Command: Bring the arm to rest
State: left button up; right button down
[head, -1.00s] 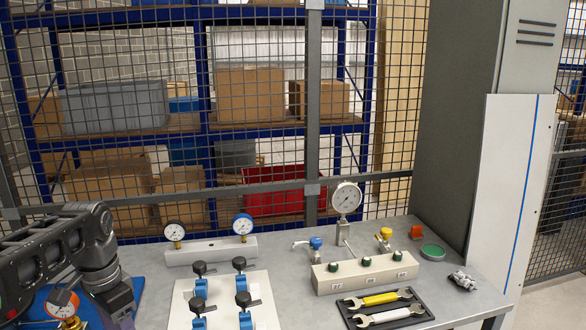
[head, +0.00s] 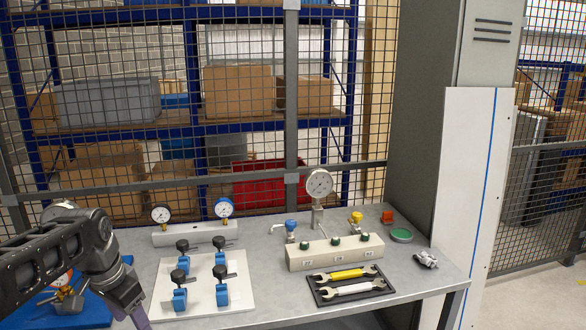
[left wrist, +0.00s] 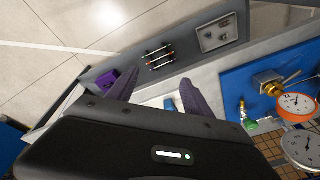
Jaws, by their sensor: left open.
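My left arm comes in from the left in the head view. Its gripper (head: 137,312) points down at the front left of the grey workbench (head: 390,262), cut off by the lower picture edge. In the left wrist view, the two purple fingers of my left gripper (left wrist: 152,92) are spread apart with nothing held between them. A blue mat (head: 95,308) lies beneath and beside the arm, partly hidden by it. It also shows in the left wrist view (left wrist: 245,82) with an orange-rimmed gauge (left wrist: 296,104). My right gripper is not seen.
A white panel with blue valves (head: 240,290), a white manifold block (head: 335,256), a black wrench tray (head: 385,289) and a tall gauge (head: 319,183) stand on the bench. A mesh fence (head: 250,110) and a grey cabinet (head: 412,150) bound the back. The bench's front right is clear.

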pick_arm(q)
jog(key=w+d+f+n+t+h, duration=0.1)
jog(key=w+d+f+n+t, duration=0.15)
jog(key=w+d+f, duration=0.35)
jog(key=s+d+f+n+h, duration=0.1)
jog(key=s+d+f, duration=0.1)
jog(key=d+f, duration=0.6)
jog(key=s+d+f+n+h, duration=0.15)
jog(key=d+f, duration=0.35)
jog(key=f, duration=0.7)
jog(key=s+d+f+g, duration=0.1)
jog(key=s+d+f, duration=0.2)
jog(key=s+f, duration=0.2)
jog(key=s+d+f+g, duration=0.1)
jog(key=s+d+f, duration=0.3)
jog(key=s, duration=0.8)
jog(key=s+d+f+n+g, duration=0.1)
jog(key=s+d+f+g, duration=0.1)
jog(key=s+d+f, duration=0.2)
jog(key=s+f, duration=0.2)
jog(key=s, duration=0.2)
jog(key=shift+s+d+h, duration=0.15)
jog(key=shift+h, duration=0.2)
